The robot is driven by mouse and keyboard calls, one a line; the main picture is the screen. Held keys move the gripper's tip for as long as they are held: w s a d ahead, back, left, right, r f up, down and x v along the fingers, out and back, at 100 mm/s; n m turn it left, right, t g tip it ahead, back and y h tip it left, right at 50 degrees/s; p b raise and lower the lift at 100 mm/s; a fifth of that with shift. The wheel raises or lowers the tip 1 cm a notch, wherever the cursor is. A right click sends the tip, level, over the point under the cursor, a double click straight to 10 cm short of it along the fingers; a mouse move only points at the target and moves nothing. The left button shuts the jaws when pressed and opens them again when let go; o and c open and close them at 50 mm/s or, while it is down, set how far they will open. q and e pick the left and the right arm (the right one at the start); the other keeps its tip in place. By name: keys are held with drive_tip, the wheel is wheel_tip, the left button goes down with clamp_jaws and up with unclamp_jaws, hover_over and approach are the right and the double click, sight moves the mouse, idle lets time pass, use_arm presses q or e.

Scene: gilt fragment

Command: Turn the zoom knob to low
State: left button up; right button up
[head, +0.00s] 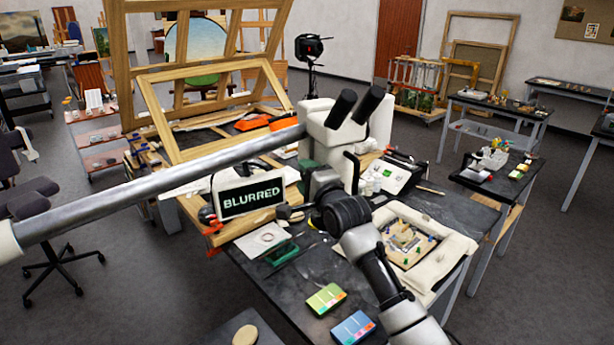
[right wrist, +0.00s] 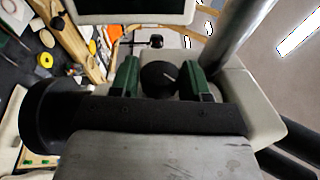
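A pale microscope (head: 338,122) with black eyepieces hangs over the workbench on a silver boom. Its screen (head: 252,199) reads "BLURRED". In the head view my right gripper (head: 310,178) is at the microscope's side and the knob is hidden. No scale markings can be read. My left gripper is not in view.
A smaller black knob (right wrist: 155,42) sits just beyond the gripper. The bench carries a framed fragment on a padded tray (head: 445,250), a control box (head: 392,172), and green (head: 326,298) and blue (head: 353,327) boxes. A wooden easel frame (head: 160,120) stands behind.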

drive_tip(key=c, duration=0.5)
drive_tip(key=shift+o, duration=0.2)
drive_tip(key=shift+g+h, duration=0.4)
drive_tip(key=shift+g, duration=0.2)
drive_tip(key=o, duration=0.9)
drive_tip(key=shift+s, duration=0.1)
drive_tip(key=f+b+v, duration=0.1)
drive_tip(key=b+v, duration=0.3)
drive_tip(key=v, duration=0.6)
drive_tip(key=shift+s+d+r, duration=0.25)
drive_tip(key=shift+r, duration=0.25)
